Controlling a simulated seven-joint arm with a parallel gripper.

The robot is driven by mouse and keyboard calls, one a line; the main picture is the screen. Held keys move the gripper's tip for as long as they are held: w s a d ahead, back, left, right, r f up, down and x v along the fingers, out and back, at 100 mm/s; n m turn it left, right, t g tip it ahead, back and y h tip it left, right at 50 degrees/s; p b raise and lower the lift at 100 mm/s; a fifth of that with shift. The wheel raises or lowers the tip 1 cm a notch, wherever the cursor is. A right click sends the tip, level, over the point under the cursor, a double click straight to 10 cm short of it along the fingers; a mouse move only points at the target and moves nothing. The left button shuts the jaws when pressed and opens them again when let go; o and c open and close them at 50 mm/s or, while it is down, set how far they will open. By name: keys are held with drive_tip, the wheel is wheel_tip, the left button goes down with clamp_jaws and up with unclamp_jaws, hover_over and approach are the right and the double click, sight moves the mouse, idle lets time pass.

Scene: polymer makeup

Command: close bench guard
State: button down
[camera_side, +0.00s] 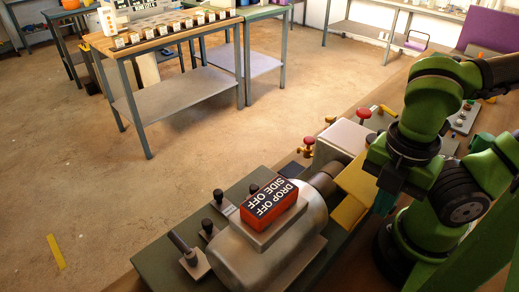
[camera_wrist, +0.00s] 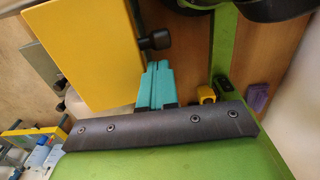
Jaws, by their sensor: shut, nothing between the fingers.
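The bench guard appears to be the yellow panel (camera_side: 352,190) beside the grey machine in the side view. It stands tilted and partly hidden behind my arm. In the wrist view the yellow panel (camera_wrist: 85,45) fills the upper left, with a black knob (camera_wrist: 155,40) at its right edge. My gripper's teal fingers (camera_wrist: 158,68) are together and empty, just below the knob in the picture. I cannot tell whether they touch the knob or the panel. In the side view my gripper (camera_side: 384,203) shows as a small teal patch right of the panel.
A grey rounded machine (camera_side: 262,250) carries a red and black box (camera_side: 273,203) marked "DROP OFF SIDE OFF". Red knobs (camera_side: 364,114) and a pale block (camera_side: 342,138) stand behind the guard. A yellow object (camera_wrist: 206,94) lies right of my fingers. Open floor lies beyond the bench.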

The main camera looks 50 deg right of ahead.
sight(349, 178)
drive_tip(key=shift+w+d+f, duration=0.1)
drive_tip(key=shift+w+f, duration=0.15)
drive_tip(key=shift+w, duration=0.3)
drive_tip(key=shift+w+f, duration=0.25)
drive_tip(key=shift+w, duration=0.3)
drive_tip(key=shift+w+d, duration=0.1)
drive_tip(key=shift+w, duration=3.85)
drive_tip(key=shift+s+a+r, duration=0.1)
drive_tip(key=shift+s+r, duration=0.4)
drive_tip(key=shift+r, duration=0.7)
drive_tip(key=shift+s+a+r, duration=0.1)
drive_tip(key=shift+s+r, duration=0.45)
drive_tip(key=shift+r, duration=0.65)
drive_tip(key=shift+s+r, duration=0.5)
drive_tip(key=shift+r, duration=0.7)
